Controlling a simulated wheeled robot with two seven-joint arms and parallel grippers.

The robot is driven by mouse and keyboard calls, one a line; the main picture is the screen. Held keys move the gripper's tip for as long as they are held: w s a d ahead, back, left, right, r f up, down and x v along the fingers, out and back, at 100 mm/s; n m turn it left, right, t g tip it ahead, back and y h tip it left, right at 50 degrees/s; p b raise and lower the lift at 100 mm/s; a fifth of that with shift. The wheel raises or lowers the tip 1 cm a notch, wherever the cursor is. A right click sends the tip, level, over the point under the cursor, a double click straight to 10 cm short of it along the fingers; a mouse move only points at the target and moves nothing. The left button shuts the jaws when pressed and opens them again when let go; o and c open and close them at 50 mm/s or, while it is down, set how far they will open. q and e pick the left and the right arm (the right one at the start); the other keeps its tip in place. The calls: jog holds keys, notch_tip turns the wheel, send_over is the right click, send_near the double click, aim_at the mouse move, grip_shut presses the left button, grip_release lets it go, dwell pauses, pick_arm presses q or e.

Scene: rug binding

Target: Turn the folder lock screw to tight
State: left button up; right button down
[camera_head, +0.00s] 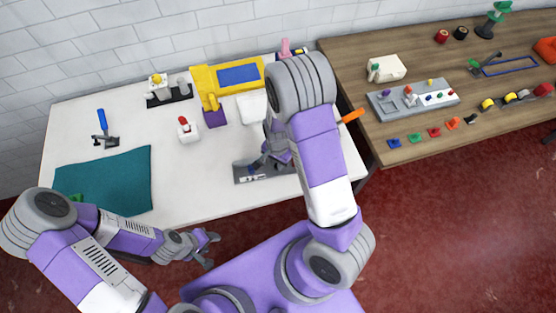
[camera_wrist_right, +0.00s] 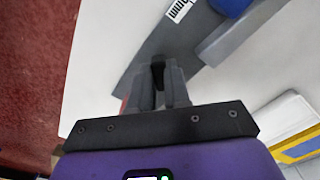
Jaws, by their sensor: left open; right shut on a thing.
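The folder, a flat grey metal plate (camera_head: 243,178), lies near the front edge of the white table. It also shows in the right wrist view (camera_wrist_right: 180,42) with a white label. My right gripper (camera_head: 268,160) is down at the folder. In the right wrist view its fingertips (camera_wrist_right: 158,72) are shut on a small dark part over the plate, which looks like the lock screw. The fingers mostly hide it, so its turn position cannot be told. My left gripper (camera_head: 209,249) is open and empty, in front of the table, apart from everything on it.
A teal rug piece (camera_head: 105,182) and a blue-handled tool (camera_head: 103,128) lie at the left. A red-topped white item (camera_head: 187,130) and a yellow machine (camera_head: 205,75) stand behind the folder. A wooden bench (camera_head: 400,60) with several parts stands right. A blue round part (camera_wrist_right: 232,6) sits beside the plate.

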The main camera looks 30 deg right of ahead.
jog(key=m+p, duration=0.2)
jog(key=m, duration=0.2)
jog(key=shift+w+r+m, duration=0.1)
jog(key=shift+m, duration=0.2)
jog(key=m+p, duration=0.2)
jog(key=m, duration=0.2)
jog(key=shift+w+m, duration=0.1)
jog(key=shift+m, duration=0.2)
dwell(1.5)
jog(key=c, duration=1.1)
grip_release()
notch_tip(320, 180, up, 7)
jog(key=shift+r+p, duration=0.2)
jog(key=shift+p, duration=0.95)
